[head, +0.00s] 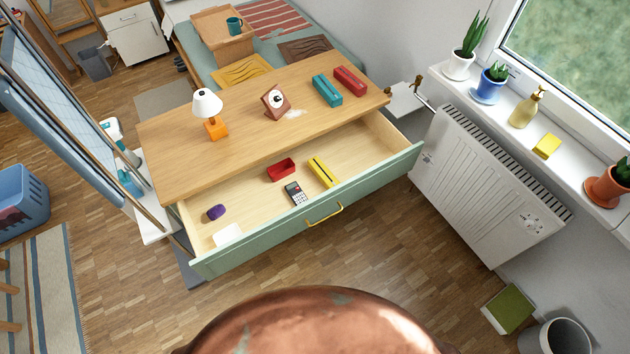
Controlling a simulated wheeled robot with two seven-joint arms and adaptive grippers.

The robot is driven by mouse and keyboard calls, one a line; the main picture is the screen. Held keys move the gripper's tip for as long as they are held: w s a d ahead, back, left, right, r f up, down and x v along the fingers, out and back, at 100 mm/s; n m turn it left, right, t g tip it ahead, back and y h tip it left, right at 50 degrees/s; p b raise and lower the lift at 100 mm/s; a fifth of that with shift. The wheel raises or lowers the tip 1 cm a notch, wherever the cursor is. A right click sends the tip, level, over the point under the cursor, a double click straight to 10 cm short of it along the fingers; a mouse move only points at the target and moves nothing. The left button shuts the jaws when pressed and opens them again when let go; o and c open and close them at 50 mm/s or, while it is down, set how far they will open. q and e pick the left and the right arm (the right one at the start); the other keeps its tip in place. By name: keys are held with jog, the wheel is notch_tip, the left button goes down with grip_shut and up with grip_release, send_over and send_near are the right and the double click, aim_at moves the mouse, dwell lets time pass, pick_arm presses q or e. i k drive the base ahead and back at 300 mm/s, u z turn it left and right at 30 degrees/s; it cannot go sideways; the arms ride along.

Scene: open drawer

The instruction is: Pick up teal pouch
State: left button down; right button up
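A teal pouch (327,90), long and box-like, lies on the wooden top of the dresser (180,155), toward its back right. A red pouch (350,81) of similar shape lies just to its right, nearly parallel to it. The teal pouch is fully in sight, with nothing on it. Neither of my grippers shows in the head view.
The dresser's green-fronted drawer (300,226) stands open, holding a yellow case (322,172), red box (281,169), calculator (295,193) and purple item (216,212). A lamp (211,115) and clock (276,101) stand on top. A radiator (490,180) is at right.

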aim_at(331, 94)
jog(key=z, duration=1.55)
jog(key=i, duration=1.65)
jog(key=u, duration=0.35)
